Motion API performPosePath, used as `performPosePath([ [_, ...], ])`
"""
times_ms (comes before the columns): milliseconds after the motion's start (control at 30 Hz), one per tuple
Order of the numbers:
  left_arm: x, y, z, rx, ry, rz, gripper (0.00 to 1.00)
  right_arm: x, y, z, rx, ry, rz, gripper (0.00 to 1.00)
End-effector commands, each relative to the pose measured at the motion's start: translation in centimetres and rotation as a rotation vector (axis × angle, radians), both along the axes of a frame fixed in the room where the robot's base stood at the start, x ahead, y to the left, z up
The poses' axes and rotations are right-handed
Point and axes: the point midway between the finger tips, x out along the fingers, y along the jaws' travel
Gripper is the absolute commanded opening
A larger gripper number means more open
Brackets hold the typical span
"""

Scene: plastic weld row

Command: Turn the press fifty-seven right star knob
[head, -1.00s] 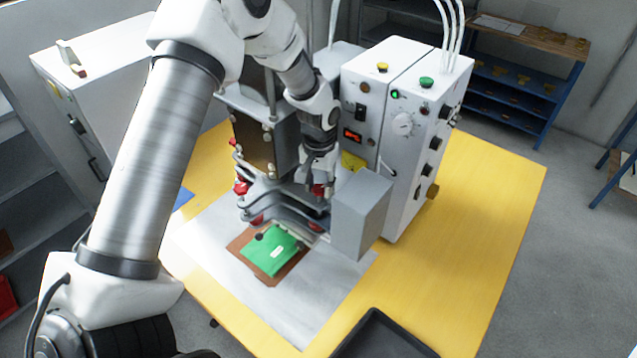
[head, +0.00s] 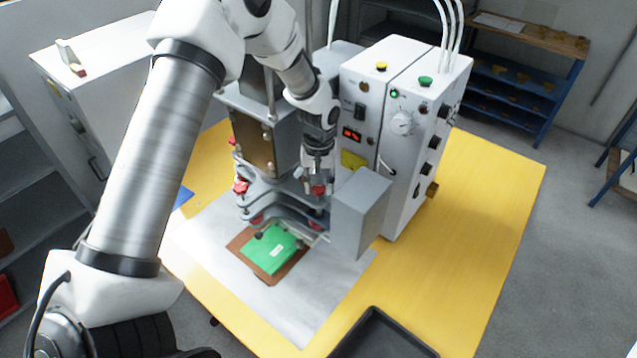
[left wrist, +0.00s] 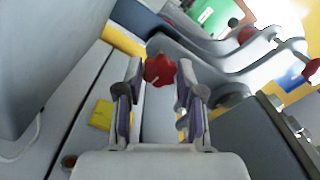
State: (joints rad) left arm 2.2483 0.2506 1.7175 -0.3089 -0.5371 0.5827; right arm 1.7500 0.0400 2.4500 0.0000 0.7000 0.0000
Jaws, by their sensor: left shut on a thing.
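The press (head: 265,140) stands on the yellow table with red star knobs on its grey plates. My left gripper (head: 316,185) points down at the right side of the upper plate, shut on the right star knob (head: 319,191). In the left wrist view the red knob (left wrist: 160,69) sits between the fingertips of my left gripper (left wrist: 161,80); its far side shows and the fingers cover its sides. Another red star knob (head: 241,187) is on the left of the plate. My right gripper is not in view.
A grey box (head: 360,212) stands close to the right of my left gripper. Behind it is the white control cabinet (head: 412,150). A green piece (head: 270,248) lies on a brown base below the plates. A black tray (head: 385,335) is at the front.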

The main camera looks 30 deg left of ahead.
Motion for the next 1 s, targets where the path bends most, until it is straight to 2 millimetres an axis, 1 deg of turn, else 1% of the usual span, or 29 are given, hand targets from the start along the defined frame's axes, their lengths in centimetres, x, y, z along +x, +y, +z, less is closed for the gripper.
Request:
performPosePath([
  [67, -0.1, 0.0, -0.2, -0.001, 0.003, 0.0, 0.03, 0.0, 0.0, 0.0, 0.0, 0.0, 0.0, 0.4],
  [100, -0.1, 0.0, -0.2, -0.001, 0.003, -0.001, 0.51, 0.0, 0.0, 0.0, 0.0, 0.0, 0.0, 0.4],
  [133, -0.1, 0.0, -0.2, 0.0, 0.002, -0.001, 0.62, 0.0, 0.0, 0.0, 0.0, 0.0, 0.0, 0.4],
  [433, 0.0, 0.0, 0.0, 0.0, 0.0, -0.001, 0.62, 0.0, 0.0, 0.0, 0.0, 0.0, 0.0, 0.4],
  [533, 0.1, 0.0, 0.8, 0.0, -0.002, -0.001, 0.62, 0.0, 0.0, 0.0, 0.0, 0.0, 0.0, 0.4],
  [667, 0.1, 0.0, 3.3, -0.001, -0.005, -0.001, 0.62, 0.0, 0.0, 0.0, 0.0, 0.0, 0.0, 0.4],
  [800, 0.2, 0.0, 7.0, 0.0, -0.004, 0.0, 0.62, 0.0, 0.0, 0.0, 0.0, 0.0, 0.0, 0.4],
  [900, 0.2, 0.0, 9.4, -0.001, -0.003, -0.001, 0.62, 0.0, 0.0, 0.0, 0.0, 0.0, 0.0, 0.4],
  [1000, 0.2, 0.0, 11.0, 0.0, -0.001, -0.002, 0.62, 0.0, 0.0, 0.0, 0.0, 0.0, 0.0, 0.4],
])
